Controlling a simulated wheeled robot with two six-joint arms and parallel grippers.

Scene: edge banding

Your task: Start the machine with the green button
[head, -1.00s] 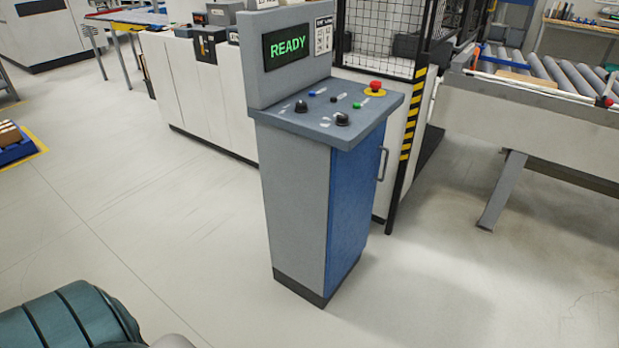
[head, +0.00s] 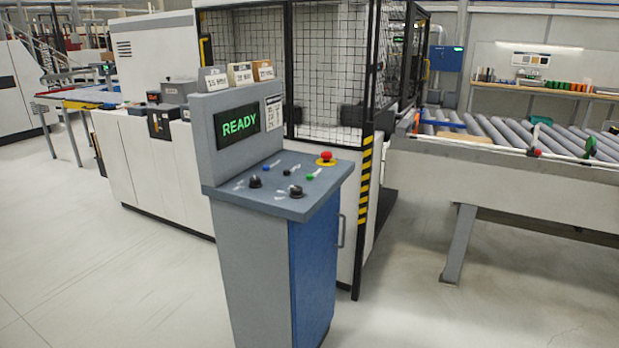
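The control console (head: 262,255) stands upright ahead of me, grey with a blue door on its right side. Its screen (head: 237,124) reads READY in green letters. On the sloped top, the small green button (head: 310,178) sits near the right side, in front of the red emergency stop (head: 326,157) on its yellow base. A blue button (head: 265,168) and two black knobs (head: 255,182) (head: 296,191) are on the same panel. Neither of my grippers shows in the head view.
A caged machine (head: 335,65) with a yellow-black striped post (head: 362,190) stands right behind the console. A roller conveyor (head: 500,165) is at the right. White machine cabinets (head: 150,165) stand behind left. The floor (head: 110,275) at front left is clear.

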